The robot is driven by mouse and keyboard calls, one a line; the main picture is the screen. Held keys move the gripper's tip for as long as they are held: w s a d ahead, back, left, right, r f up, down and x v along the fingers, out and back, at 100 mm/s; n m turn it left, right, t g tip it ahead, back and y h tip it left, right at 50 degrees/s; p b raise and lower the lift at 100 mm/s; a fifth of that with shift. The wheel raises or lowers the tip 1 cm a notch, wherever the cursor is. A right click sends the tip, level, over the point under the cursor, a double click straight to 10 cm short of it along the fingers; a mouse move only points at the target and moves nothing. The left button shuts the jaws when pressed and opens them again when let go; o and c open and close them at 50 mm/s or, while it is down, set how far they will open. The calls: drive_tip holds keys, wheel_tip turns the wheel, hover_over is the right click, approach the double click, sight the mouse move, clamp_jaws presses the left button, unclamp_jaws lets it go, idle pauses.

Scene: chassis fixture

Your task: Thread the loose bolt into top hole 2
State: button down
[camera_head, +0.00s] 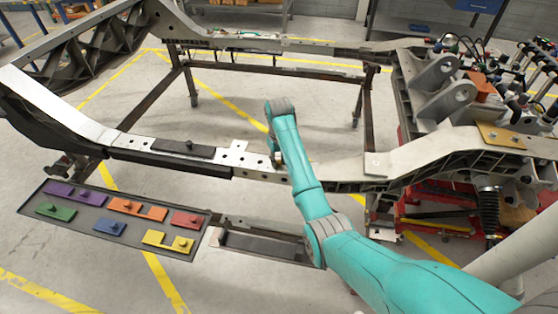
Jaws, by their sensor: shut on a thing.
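My teal arm reaches from the lower right to the near rail (210,162) of the chassis frame. My gripper (276,158) is at the arm's far end, low over the rail's top, and is mostly hidden by my wrist. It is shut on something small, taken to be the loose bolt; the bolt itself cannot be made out. A light plate with several holes (240,156) lies on the rail just left of my gripper. Which hole is top hole 2 cannot be told. Whether the bolt touches a hole is hidden.
A dark tray (200,252) with several coloured plates stands at the lower left. A black plate with a bolt head (184,148) lies on the rail left of the gripper. Suspension parts (450,90) crowd the right. The floor inside the frame is clear.

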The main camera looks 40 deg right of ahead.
drive_tip(key=m, duration=0.3)
drive_tip(key=f+m, duration=0.1)
drive_tip(key=m, duration=0.2)
drive_tip(key=shift+s+a, duration=0.15)
drive_tip(key=shift+a, duration=0.05)
drive_tip(key=c, duration=0.8)
unclamp_jaws()
drive_tip(key=shift+f, duration=0.15)
drive_tip(key=shift+d+r, duration=0.1)
drive_tip(key=shift+r, duration=0.2)
drive_tip(key=shift+r, duration=1.2)
